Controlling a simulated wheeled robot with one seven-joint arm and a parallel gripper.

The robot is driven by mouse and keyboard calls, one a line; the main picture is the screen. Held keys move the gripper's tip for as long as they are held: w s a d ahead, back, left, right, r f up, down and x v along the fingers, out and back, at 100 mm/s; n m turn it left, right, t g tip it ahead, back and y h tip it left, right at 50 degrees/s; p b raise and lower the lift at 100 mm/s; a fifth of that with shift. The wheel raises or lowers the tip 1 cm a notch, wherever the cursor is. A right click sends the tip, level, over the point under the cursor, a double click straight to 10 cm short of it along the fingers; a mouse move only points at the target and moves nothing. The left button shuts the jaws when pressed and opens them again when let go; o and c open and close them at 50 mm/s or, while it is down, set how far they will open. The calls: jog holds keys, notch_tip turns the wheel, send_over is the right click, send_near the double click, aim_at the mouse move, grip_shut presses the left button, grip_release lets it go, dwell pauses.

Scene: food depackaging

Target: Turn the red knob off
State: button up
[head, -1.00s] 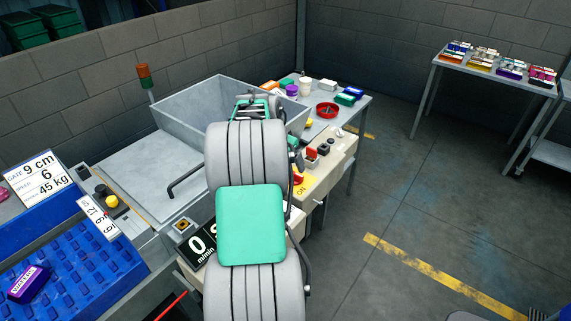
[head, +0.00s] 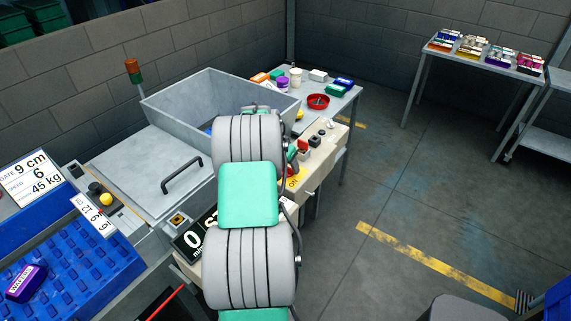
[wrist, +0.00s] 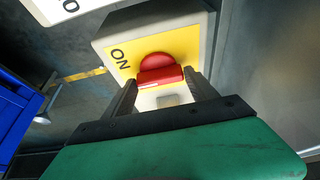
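The red knob (wrist: 160,70) sits on a yellow plate (wrist: 120,72) with the word ON at its left in the wrist view. The knob has a raised grip bar with a pale mark near its lower left. My gripper (wrist: 161,84) is open, with one dark finger on each side of the knob's near part. I cannot tell whether either finger touches it. In the head view, only a sliver of the red knob (head: 292,170) shows beside my arm, on the beige control box (head: 325,157).
A grey bin (head: 185,108) and a lidded grey machine top (head: 140,175) with a black handle stand left of my arm. A table behind holds a red dish (head: 318,101) and several small items. The floor on the right is open.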

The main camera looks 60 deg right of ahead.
jog(key=c, duration=0.9)
jog(key=shift+n+b, duration=0.4)
jog(key=shift+b, duration=0.1)
jog(key=shift+s+f+n+t+b, duration=0.2)
jog(key=shift+n+t+b, duration=0.4)
jog(key=shift+n+b, duration=0.4)
jog(key=n+t+b, duration=0.1)
jog(key=n, duration=0.1)
jog(key=n+t+b, duration=0.1)
jog(key=n+b, duration=0.1)
jog(key=n, duration=0.1)
jog(key=shift+s+d+r+y, duration=0.1)
jog(key=shift+y, duration=0.2)
jog(key=n+t+y+b, duration=0.1)
jog(key=n, duration=0.3)
jog(key=shift+d+r+n, duration=0.1)
jog(key=shift+n, duration=0.3)
jog(key=n+y, duration=0.1)
jog(key=n, duration=0.1)
jog(key=n+t+y, duration=0.1)
jog(key=n, duration=0.2)
jog(key=shift+s+d+r+p, duration=0.1)
jog(key=shift+p, duration=0.2)
jog(key=shift+n, duration=0.3)
